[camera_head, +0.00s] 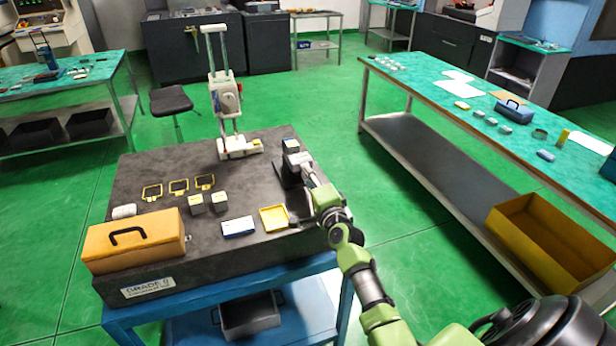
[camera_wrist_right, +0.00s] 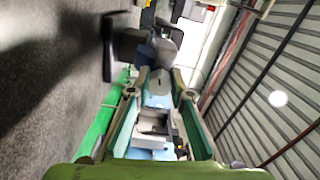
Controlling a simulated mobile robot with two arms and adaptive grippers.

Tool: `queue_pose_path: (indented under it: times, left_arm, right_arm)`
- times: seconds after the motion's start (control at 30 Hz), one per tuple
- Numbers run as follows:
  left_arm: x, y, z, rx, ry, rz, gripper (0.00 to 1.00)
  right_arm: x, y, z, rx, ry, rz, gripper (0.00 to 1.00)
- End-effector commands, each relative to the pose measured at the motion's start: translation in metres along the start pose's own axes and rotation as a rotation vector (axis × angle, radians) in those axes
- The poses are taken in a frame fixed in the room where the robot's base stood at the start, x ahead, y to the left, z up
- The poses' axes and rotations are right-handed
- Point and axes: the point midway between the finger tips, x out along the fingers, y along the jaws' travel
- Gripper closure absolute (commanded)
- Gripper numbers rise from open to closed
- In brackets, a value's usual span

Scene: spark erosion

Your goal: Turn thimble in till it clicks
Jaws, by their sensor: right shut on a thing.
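On the dark granite plate (camera_head: 150,175), a small dark stand (camera_head: 284,174) holds a grey instrument near the right edge. My right gripper (camera_head: 308,174) reaches it from the front right and covers much of it. In the right wrist view my two fingers (camera_wrist_right: 160,90) are shut on the pale grey thimble (camera_wrist_right: 158,82). The dark stand and the instrument's frame (camera_wrist_right: 122,45) show just beyond the fingertips. The thimble's markings are too small to read. My left gripper is not in view.
A yellow tray (camera_head: 274,218), a white-blue box (camera_head: 238,227) and small grey blocks (camera_head: 196,204) lie on the plate. Yellow frames (camera_head: 179,186), an orange case (camera_head: 135,240) and a tall white height gauge (camera_head: 226,100) are further left. A green-topped bench (camera_head: 440,100) stands right.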

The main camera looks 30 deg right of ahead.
Motion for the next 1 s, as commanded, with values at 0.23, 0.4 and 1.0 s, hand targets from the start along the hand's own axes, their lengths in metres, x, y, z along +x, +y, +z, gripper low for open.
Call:
queue_pose_path:
  times: [0.23, 0.4, 1.0]
  left_arm:
    - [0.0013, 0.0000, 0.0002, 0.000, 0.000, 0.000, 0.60]
    - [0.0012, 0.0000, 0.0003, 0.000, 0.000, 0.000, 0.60]
    - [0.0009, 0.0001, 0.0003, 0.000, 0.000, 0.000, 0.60]
  right_arm:
    - [-0.0004, 0.0026, 0.0014, 0.227, -0.002, 0.004, 1.00]
    - [-0.0005, 0.0028, 0.0020, 0.355, -0.003, 0.005, 1.00]
    - [-0.0006, 0.0035, 0.0017, 0.548, -0.002, 0.006, 1.00]
